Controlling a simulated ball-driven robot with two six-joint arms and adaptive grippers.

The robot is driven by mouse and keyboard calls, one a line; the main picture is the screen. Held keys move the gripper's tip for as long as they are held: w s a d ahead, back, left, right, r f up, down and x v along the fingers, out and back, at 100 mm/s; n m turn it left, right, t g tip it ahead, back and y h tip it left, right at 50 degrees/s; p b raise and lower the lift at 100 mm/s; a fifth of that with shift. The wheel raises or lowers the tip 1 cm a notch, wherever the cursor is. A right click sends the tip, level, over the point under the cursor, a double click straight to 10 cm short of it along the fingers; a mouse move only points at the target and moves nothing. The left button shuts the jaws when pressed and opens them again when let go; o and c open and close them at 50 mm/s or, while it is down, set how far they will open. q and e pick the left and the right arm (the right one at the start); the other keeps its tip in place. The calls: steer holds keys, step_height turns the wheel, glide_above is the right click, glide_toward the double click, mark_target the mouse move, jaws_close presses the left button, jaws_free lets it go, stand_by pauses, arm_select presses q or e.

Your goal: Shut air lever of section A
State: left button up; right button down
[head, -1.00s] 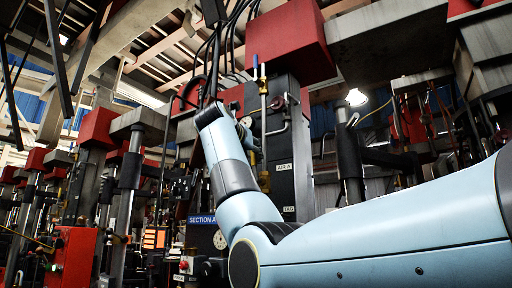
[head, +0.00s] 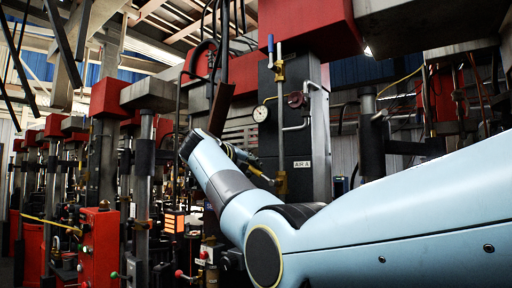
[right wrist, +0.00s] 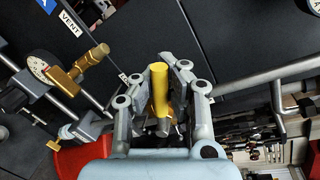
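The Section A post (head: 311,120) is a dark column with an "AIR A" label (head: 302,164), right of centre in the head view. A brass valve (head: 281,181) stands on a thin pipe by the label. My right gripper (head: 246,162) is beside this pipe, partly hidden by my light blue arm. In the right wrist view, a yellow lever handle (right wrist: 159,88) lies between the fingers of my right gripper (right wrist: 159,68). The fingers look closed on both sides of it. My left gripper is not in view.
A blue-handled lever (head: 270,42) and a round gauge (head: 260,113) sit higher on the post. In the right wrist view, a "VENT" label (right wrist: 70,23), brass fittings (right wrist: 78,70) and pipes are close by. A red control box (head: 99,247) stands at left.

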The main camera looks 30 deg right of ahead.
steer(key=shift+w+a+f+n+g+p, duration=0.15)
steer(key=shift+f+n+g+p, duration=0.1)
steer(key=shift+f+n+p, duration=0.55)
steer(key=shift+w+a+f+n+g+p, duration=0.1)
steer(key=shift+w+f+n+g+p, duration=0.15)
steer(key=shift+f+n+p, duration=0.55)
steer(key=shift+w+a+f+n+g+p, duration=0.1)
steer(key=shift+f+n+g+p, duration=0.2)
steer(key=shift+f+n+p, duration=0.45)
steer(key=shift+n, duration=0.25)
steer(key=c, duration=1.3)
jaws_free()
steer(key=shift+a+r, duration=0.2)
steer(key=shift+d, duration=0.15)
steer(key=v, duration=1.2)
steer(key=shift+f, duration=0.2)
steer(key=shift+w, duration=0.1)
